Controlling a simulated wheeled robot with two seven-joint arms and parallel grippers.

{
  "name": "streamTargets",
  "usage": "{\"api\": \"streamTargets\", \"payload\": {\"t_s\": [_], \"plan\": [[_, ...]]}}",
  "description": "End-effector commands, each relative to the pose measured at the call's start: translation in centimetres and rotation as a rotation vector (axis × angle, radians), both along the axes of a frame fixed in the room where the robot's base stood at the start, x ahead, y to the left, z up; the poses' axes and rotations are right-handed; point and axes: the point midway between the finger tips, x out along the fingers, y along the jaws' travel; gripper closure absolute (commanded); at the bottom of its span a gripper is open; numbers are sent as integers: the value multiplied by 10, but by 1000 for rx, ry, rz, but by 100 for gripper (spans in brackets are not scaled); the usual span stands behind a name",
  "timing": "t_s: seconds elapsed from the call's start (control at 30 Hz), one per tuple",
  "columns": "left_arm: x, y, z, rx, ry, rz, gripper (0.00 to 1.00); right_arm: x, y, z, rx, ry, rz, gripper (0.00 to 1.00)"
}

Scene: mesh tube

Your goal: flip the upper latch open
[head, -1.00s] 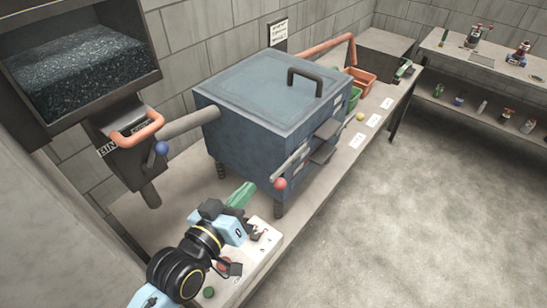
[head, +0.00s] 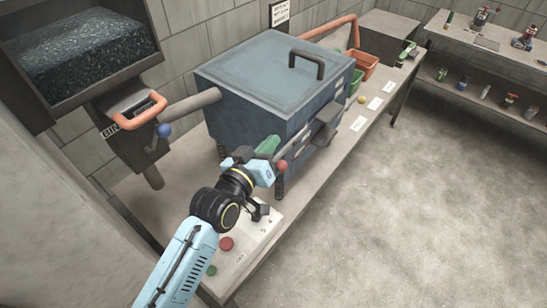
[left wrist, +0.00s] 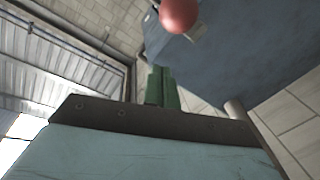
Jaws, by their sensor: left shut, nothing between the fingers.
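A blue-grey box (head: 255,95) with a black handle on its lid stands on the bench. On its front side are two dark latch-like pieces, an upper one (head: 327,112) and a lower one (head: 322,136). A rod with a red ball knob (head: 282,166) shows beside them; I cannot tell which part is the upper latch. My left gripper (head: 268,145), with green fingers, is shut and empty, in front of the box near the red knob. In the left wrist view the shut fingers (left wrist: 163,88) point toward the box, with the red knob (left wrist: 179,14) above them. My right gripper is out of view.
A lever with a blue knob (head: 164,130) and a bin with an orange handle (head: 139,112) stand left of the box. A panel with red and green buttons (head: 250,233) lies below my arm.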

Motion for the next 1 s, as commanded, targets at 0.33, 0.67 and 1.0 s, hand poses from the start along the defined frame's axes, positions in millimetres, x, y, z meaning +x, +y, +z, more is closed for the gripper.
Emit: {"api": "streamTargets", "payload": {"t_s": [0.33,0.67,1.0], "plan": [[-15,-10,-31,1,0,0,100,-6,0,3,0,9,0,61],[-17,-10,-34,1,0,0,100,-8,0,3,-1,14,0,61],[-16,-18,-39,-17,-23,-17,100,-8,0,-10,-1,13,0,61]]}}
